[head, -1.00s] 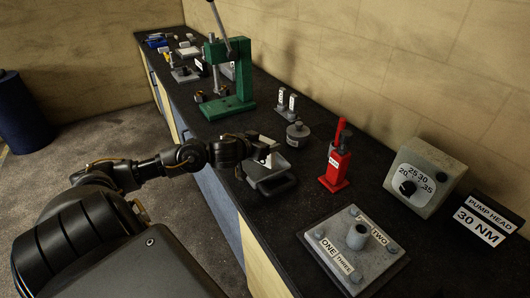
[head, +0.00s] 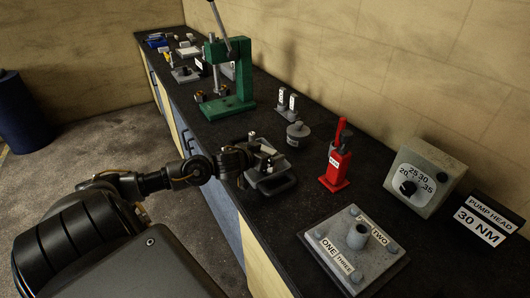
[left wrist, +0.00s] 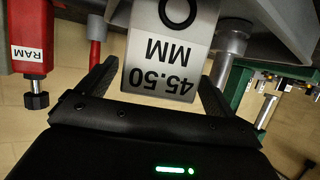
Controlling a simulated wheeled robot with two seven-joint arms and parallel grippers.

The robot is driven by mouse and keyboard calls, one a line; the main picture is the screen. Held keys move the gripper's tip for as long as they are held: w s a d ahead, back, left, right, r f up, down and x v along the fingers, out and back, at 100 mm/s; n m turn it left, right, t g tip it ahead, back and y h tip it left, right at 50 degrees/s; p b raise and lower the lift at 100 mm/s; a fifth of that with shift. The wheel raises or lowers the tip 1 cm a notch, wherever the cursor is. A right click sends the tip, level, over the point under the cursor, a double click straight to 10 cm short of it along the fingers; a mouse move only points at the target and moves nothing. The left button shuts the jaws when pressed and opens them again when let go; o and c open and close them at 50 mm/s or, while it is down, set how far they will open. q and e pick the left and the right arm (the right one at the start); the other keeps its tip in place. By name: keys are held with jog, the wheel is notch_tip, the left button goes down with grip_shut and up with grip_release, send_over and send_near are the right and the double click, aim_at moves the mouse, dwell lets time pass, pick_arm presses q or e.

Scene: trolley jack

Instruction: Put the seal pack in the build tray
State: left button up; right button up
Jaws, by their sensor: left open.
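The fingers are open, with a gap at the left finger. In the head view my left gripper (head: 257,152) is low over the dark grey build tray (head: 278,188) and hides part of it. The block is mostly hidden by the gripper there, so I cannot tell whether it rests on the tray floor. My right gripper is not in view.
A red ram (head: 336,160) and a grey round part (head: 298,133) stand right of the tray. A green press (head: 232,85) stands behind it. A grey plate with a post (head: 350,250) and a dial box (head: 424,178) are nearer. Bench is clear between tray and plate.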

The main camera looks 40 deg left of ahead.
pick_arm(q)
jog(key=shift+r, duration=0.1)
jog(key=v, duration=1.2)
dwell(0.6)
